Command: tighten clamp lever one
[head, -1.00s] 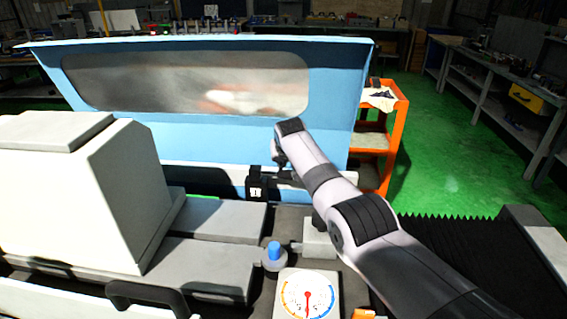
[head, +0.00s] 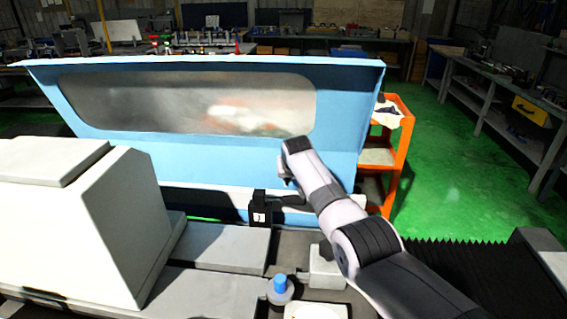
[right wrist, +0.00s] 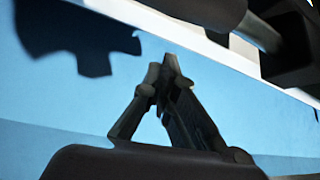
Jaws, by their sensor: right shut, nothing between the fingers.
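A small dark clamp block with a white number label (head: 259,216) sits on the machine bed at the foot of the blue guard. A dark bar reaches right from it, partly behind my right arm; I cannot tell whether this bar is the lever. My right gripper (head: 287,183) is just above and right of the block, mostly hidden by its own wrist. In the right wrist view the right gripper (right wrist: 170,62) has its fingertips together, with nothing between them, in front of the blue panel. Dark parts (right wrist: 285,50) lie at upper right, apart from the fingertips. My left gripper is out of view.
The blue guard (head: 215,160) with its window stands behind the clamp. A white housing (head: 70,220) is at left. A blue-topped knob (head: 280,288) and a grey block (head: 325,268) are in front. An orange cart (head: 398,160) stands behind right.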

